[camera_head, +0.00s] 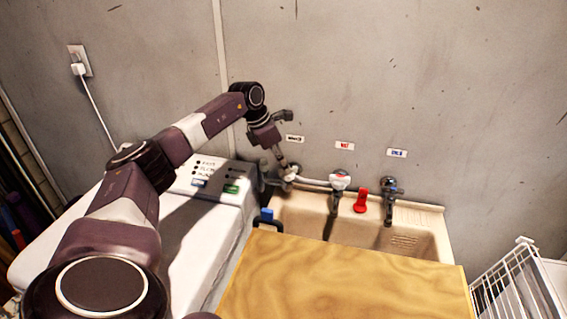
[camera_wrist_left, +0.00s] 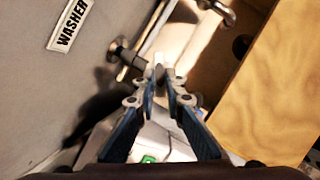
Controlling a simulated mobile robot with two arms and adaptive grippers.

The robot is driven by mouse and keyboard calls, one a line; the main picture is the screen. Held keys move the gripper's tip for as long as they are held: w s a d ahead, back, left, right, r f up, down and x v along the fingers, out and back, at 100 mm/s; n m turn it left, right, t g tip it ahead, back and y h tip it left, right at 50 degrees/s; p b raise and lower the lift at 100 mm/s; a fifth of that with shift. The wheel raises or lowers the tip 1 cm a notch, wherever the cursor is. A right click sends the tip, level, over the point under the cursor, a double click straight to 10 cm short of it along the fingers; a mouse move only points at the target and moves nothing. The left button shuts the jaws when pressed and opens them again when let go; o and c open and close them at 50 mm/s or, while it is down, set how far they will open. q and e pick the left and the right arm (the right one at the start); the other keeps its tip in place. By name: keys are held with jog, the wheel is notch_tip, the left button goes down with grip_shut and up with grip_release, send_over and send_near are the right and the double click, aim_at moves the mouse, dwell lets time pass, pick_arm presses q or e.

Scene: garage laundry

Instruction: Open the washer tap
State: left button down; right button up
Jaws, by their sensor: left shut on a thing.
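The washer tap (camera_head: 296,170) is on the wall at the left end of the sink, below the "WASHER" label (camera_head: 294,138). My left gripper (camera_head: 288,177) reaches down to it and hides much of it. In the left wrist view the dark wall fitting (camera_wrist_left: 120,48) of the tap sits just left of the fingertips. My left gripper (camera_wrist_left: 162,74) is shut there on a small pale piece, which looks like the tap's handle. The handle's exact turn is hard to tell. My right gripper is not in view.
The HOT tap (camera_head: 340,181), a red object (camera_head: 360,200) and the COLD tap (camera_head: 389,188) stand to the right along the beige sink (camera_head: 432,226). A wooden board (camera_head: 340,285) covers the sink's front. The white washer (camera_head: 190,245) is under my left arm. A wire rack (camera_head: 515,285) stands right.

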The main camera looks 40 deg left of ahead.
pick_arm(q)
jog(key=n, duration=0.1)
jog(key=n+y, duration=0.1)
jog(key=shift+s+d+f+n, duration=0.2)
jog(key=shift+d+n, duration=0.1)
jog(key=shift+n, duration=0.1)
jog(key=n+y, duration=0.1)
jog(key=n, duration=0.1)
jog(key=shift+d+n, duration=0.15)
jog(key=shift+n, duration=0.25)
jog(key=n, duration=0.2)
jog(key=n+y, duration=0.2)
jog(key=n, duration=0.1)
jog(key=shift+w+d+n+b, duration=0.1)
jog(key=shift+d+n+b, duration=0.2)
jog(key=shift+b, duration=0.1)
jog(key=c, duration=2)
grip_release()
jog(key=shift+w+a, duration=0.15)
jog(key=shift+r, duration=0.3)
jog(key=v, duration=1.1)
jog(key=shift+d+r, duration=0.15)
jog(key=shift+d, duration=0.05)
